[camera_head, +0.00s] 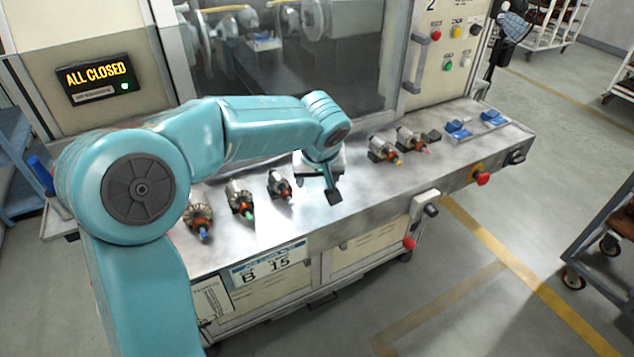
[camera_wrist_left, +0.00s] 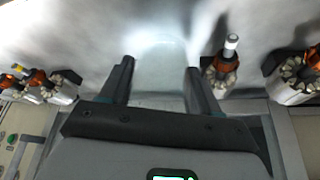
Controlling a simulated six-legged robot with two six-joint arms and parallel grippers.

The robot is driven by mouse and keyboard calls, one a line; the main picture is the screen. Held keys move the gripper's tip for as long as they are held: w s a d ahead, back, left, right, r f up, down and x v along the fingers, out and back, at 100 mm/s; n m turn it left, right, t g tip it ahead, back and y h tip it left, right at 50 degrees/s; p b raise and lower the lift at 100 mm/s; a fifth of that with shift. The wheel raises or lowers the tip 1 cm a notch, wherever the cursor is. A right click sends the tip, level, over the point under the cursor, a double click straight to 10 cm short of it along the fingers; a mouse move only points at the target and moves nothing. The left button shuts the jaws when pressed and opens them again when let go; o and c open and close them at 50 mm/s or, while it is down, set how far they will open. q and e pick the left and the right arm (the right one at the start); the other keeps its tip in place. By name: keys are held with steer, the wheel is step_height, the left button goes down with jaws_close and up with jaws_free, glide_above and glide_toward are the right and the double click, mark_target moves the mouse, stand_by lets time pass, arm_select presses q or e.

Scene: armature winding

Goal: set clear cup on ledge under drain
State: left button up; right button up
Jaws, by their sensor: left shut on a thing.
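My left gripper (camera_head: 329,182) is low over the steel ledge (camera_head: 365,205) of the machine, near its middle. In the left wrist view its two fingers (camera_wrist_left: 160,68) are spread with a faint, see-through shape between them, which looks like the clear cup (camera_wrist_left: 160,80). The gripper is shut on it. The cup's outline is hard to make out, and I cannot tell whether it touches the ledge. I cannot pick out the drain for certain. My right gripper is not in view.
Several armatures stand on the ledge, some left of the gripper (camera_head: 240,199) and two to the right (camera_head: 383,148). Blue holders (camera_head: 458,129) sit at the far right end. A red knob (camera_head: 482,179) sticks out from the front edge. The ledge just right of the gripper is bare.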

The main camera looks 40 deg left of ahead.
arm_select(q)
steer(key=shift+a+f, duration=0.15)
steer(key=shift+f, duration=0.8)
steer(key=shift+f, duration=0.15)
steer(key=o, duration=0.8)
steer(key=shift+w, duration=0.1)
steer(key=shift+c, duration=0.2)
